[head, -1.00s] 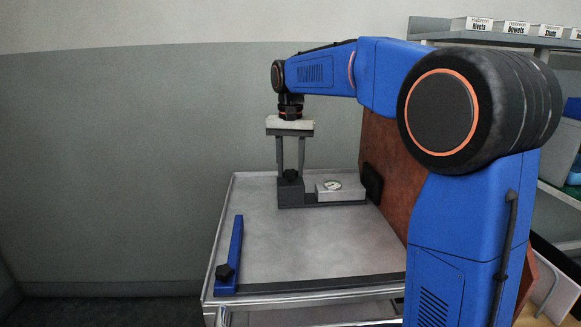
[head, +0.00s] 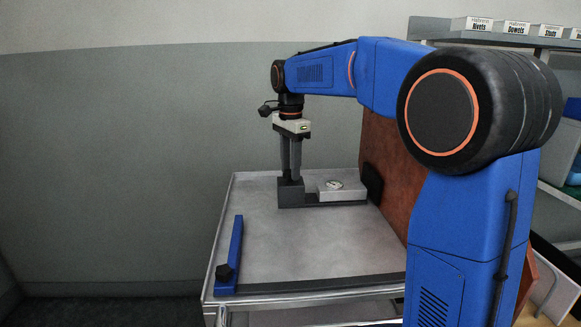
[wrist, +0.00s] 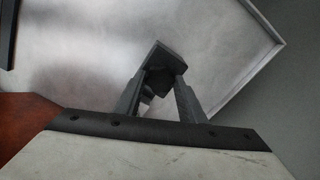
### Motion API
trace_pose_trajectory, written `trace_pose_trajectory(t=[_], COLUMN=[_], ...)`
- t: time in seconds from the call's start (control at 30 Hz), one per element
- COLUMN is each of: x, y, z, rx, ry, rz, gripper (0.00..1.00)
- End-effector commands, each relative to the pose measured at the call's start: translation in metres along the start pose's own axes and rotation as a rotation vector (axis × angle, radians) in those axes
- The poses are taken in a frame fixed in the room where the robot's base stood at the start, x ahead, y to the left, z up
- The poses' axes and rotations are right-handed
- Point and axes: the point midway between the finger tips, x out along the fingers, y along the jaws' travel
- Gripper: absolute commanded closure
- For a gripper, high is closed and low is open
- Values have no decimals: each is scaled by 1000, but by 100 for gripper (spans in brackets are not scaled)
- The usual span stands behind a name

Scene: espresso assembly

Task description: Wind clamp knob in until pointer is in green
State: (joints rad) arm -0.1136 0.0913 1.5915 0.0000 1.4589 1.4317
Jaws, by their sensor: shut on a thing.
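The clamp is a dark grey block (head: 291,194) on a flat base, standing upright on the table. Its black knob is on top of the block; in the head view my fingers mostly cover it, and the wrist view shows it as a dark shape (wrist: 157,80) between them. My gripper (head: 291,178) points straight down over the block and is shut on the knob. A pale box (head: 350,191) on the same base carries a round gauge (head: 334,185) with a white face. The pointer and any green zone are too small to read.
A brown panel (head: 392,175) rises at the right, with a black pad (head: 373,182) near the gauge. The middle of the table (head: 310,240) is clear.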

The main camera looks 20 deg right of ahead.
Motion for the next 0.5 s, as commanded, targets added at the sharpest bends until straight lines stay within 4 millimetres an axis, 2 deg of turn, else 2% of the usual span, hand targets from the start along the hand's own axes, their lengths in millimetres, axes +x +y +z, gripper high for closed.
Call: trace_pose_trajectory(t=[0.2,0.5], x=[-1,-1], y=[0,0], z=[0,0], rx=[114,182], ry=[0,0], rz=[-1,-1], gripper=[86,86])
